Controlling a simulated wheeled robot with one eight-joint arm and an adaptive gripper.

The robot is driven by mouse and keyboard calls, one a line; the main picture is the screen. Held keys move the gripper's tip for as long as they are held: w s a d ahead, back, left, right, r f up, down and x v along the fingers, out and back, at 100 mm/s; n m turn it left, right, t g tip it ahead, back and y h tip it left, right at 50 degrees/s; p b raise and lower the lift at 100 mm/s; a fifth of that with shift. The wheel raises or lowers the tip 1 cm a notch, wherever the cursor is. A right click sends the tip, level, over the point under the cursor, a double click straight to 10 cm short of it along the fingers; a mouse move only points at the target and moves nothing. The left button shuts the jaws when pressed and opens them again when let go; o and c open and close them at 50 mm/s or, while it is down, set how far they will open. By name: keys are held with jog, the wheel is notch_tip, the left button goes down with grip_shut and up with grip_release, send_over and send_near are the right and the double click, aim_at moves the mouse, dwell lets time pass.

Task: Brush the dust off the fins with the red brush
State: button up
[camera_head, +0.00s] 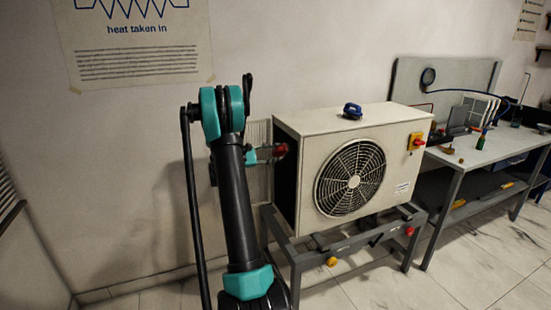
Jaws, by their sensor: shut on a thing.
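A white outdoor unit (355,125) with a round fan grille (349,178) stands on a grey frame. The pale finned panel (258,132) shows at its left back, partly covered by my arm. My gripper (274,153) is beside the fins, at the unit's dark left side. It is shut on a red thing, which looks like the red brush (282,149). The brush is small here, and its bristles cannot be made out. I cannot tell whether it touches the fins or how much dust is on them.
A blue object (352,111) sits on top of the unit. The grey frame (340,250) stands below. A workbench (490,148) with tools is at the right. The floor in front is clear.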

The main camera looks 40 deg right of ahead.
jog(key=shift+r, duration=0.4)
jog(key=shift+w+d, duration=0.15)
jog(key=shift+w, duration=0.4)
jog(key=shift+w+d, duration=0.15)
jog(key=shift+w, duration=0.35)
jog(key=shift+w+f, duration=1.05)
jog(key=shift+f, duration=4.75)
notch_tip(320, 180, up, 12)
jog(key=shift+d+f, duration=0.2)
jog(key=shift+d, duration=0.05)
jog(key=shift+a, duration=0.15)
jog(key=shift+v, duration=2.9)
